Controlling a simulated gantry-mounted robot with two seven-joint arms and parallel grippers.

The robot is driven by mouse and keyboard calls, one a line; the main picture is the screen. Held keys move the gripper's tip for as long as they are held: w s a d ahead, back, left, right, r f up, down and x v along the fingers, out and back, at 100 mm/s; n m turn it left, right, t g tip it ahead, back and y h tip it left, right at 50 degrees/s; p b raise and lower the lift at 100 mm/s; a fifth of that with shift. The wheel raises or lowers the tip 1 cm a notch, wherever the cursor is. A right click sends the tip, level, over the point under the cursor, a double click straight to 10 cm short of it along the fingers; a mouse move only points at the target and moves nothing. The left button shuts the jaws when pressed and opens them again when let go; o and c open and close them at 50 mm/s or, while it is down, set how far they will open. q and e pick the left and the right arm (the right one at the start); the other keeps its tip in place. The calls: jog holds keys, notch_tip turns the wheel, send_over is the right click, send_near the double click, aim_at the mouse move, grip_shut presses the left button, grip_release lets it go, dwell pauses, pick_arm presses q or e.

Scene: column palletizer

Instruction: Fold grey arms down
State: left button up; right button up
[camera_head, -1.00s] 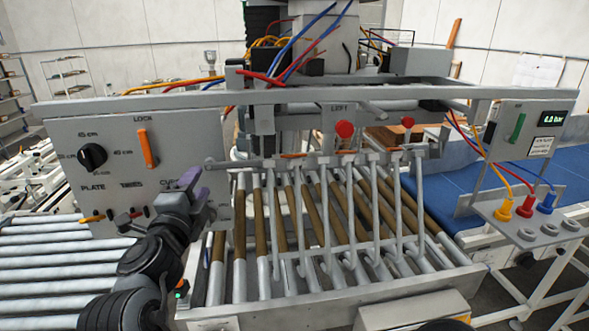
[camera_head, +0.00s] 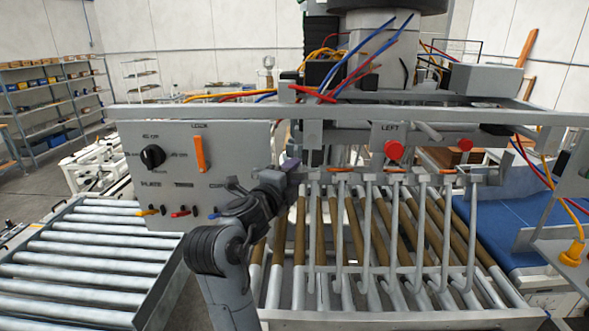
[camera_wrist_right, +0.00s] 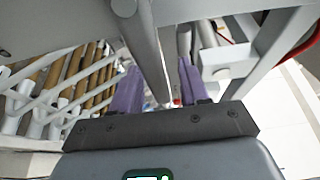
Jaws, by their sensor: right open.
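Several grey arms (camera_head: 421,225) hang side by side from a grey crossbar over the roller bed, their lower ends bent like hooks. My right gripper (camera_head: 290,168), with purple fingers, is near the left part of that crossbar, at the right edge of the control panel. In the right wrist view the gripper (camera_wrist_right: 158,90) is open, its fingers apart. A grey bar (camera_wrist_right: 148,45) runs between and beyond the fingers; I cannot tell whether they touch it. My left gripper is not in view.
The control panel (camera_head: 190,150) has an orange lever (camera_head: 199,153) and a black knob (camera_head: 152,157). A roller conveyor (camera_head: 80,265) lies at left, a blue belt (camera_head: 490,235) at right.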

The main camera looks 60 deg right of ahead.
jog(key=shift+d, duration=0.6)
jog(key=shift+c, duration=0.3)
grip_shut()
